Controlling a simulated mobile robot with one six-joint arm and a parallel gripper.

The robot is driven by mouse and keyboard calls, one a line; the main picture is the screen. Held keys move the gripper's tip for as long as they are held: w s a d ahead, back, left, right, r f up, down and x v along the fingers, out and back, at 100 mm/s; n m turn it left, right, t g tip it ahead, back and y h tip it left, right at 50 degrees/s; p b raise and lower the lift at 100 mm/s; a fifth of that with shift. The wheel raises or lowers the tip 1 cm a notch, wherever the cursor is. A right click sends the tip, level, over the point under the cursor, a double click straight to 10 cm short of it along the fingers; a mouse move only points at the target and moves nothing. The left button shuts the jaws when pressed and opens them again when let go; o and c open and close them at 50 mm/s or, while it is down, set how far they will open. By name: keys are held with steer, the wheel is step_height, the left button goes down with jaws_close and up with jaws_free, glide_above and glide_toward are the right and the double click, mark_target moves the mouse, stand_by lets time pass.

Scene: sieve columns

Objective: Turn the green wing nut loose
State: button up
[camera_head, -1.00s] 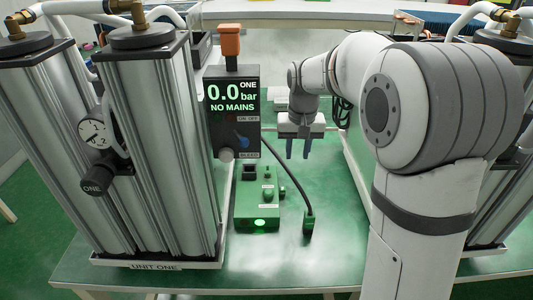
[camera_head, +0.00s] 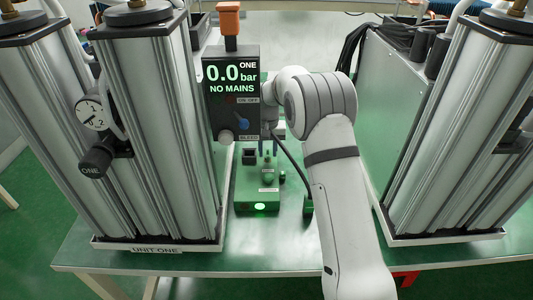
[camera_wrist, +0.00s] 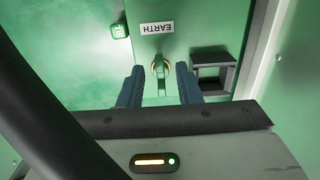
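The green wing nut (camera_wrist: 161,82) sits on a brass stud below the EARTH label on the green box (camera_wrist: 185,42). The box also shows in the head view (camera_head: 257,206), standing on the green bench. My gripper (camera_wrist: 159,67) is open, its two dark blue fingers apart on either side of the wing nut in the wrist view. I see gaps between the nut and both fingers, and cannot tell how far above it they are. In the head view my gripper (camera_head: 269,148) is over the back of the box, partly hidden by the display panel and arm.
The display panel (camera_head: 231,92) reads 0.0 bar, NO MAINS, close left of my arm. A square black-framed socket (camera_wrist: 213,72) is right of the nut. Silver columns (camera_head: 150,130) stand left, others (camera_head: 440,140) right.

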steer(key=shift+f, duration=0.85)
steer(key=shift+c, duration=0.4)
